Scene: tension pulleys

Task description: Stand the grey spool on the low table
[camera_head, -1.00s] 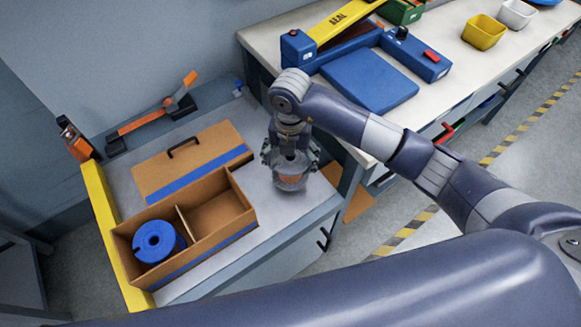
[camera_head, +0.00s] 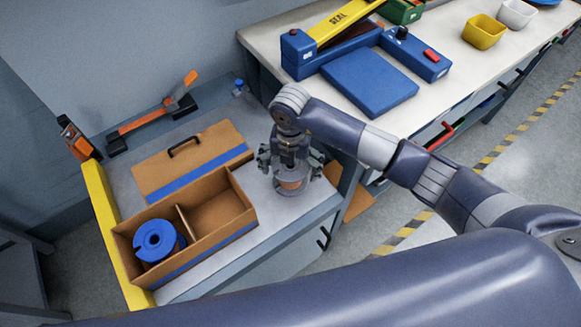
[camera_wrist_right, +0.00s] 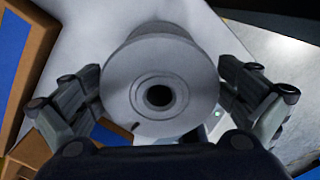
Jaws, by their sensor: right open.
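The grey spool (camera_head: 291,188) stands upright on the low table (camera_head: 268,208), near its right edge. In the right wrist view the spool (camera_wrist_right: 150,65) shows its round end face with a dark centre hole. My right gripper (camera_head: 290,170) is directly above and around the spool. Its fingers are open, one on each side, with gaps between them and the spool in the right wrist view. The gripper partly hides the spool's upper part in the head view. My left gripper is not in view.
An open cardboard box (camera_head: 218,212) with a divider holds a blue spool (camera_head: 158,241) in its left compartment. Its lid (camera_head: 190,160) lies behind it. An orange and black tool (camera_head: 150,118) lies at the back. A higher workbench (camera_head: 440,88) stands to the right.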

